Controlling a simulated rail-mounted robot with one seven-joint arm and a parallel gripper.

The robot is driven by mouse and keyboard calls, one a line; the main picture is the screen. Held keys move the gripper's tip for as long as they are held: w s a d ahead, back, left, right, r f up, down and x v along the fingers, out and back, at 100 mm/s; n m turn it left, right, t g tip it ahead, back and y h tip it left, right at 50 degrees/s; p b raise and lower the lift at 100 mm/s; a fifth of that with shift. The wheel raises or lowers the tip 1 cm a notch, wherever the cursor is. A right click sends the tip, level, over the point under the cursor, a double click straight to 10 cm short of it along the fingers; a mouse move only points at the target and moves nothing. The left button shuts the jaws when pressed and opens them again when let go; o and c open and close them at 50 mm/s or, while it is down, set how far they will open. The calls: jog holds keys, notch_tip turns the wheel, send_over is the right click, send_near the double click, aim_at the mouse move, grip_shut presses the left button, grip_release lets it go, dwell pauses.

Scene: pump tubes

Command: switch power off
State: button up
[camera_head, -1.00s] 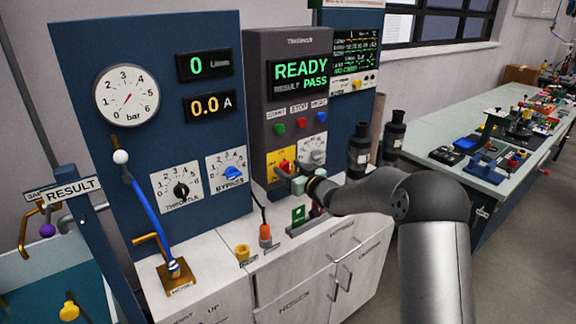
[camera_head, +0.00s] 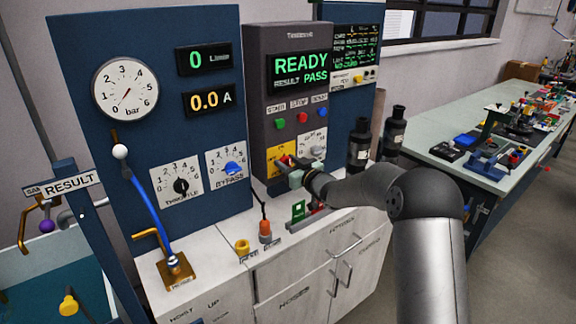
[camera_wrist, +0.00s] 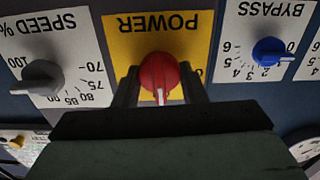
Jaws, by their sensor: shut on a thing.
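The red power knob (camera_wrist: 158,74) sits on a yellow plate marked POWER (camera_wrist: 188,22), upside down in the wrist view. Its white pointer line points toward the bottom of that view. My gripper (camera_wrist: 159,88) has one finger on each side of the knob and is shut on it. In the head view my gripper (camera_head: 290,172) reaches the yellow power plate (camera_head: 274,164) low on the grey tester cabinet and hides most of the knob.
The speed knob (camera_wrist: 42,77) and the blue bypass knob (camera_wrist: 270,51) flank the power plate. The tester display (camera_head: 300,68) reads READY, RESULT PASS. Two dark cylinders (camera_head: 360,148) stand close behind my arm.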

jog(key=n+b, duration=0.1)
jog(key=b, duration=0.2)
jog(key=n+b, duration=0.2)
jog(key=b, duration=0.1)
jog(key=shift+s+a+f+n, duration=0.1)
jog(key=shift+f+n, duration=0.2)
jog(key=shift+f, duration=0.1)
jog(key=n+b, duration=0.4)
jog(key=b, duration=0.1)
jog(key=shift+n, duration=0.3)
jog(key=n+b, duration=0.4)
jog(key=shift+a+n+b, duration=0.1)
jog(key=shift+n+b, duration=0.2)
jog(key=shift+s+n+b, duration=0.1)
jog(key=shift+n+b, duration=1.65)
jog(key=shift+n, duration=0.55)
jog(key=shift+r, duration=0.1)
jog(key=o, duration=1)
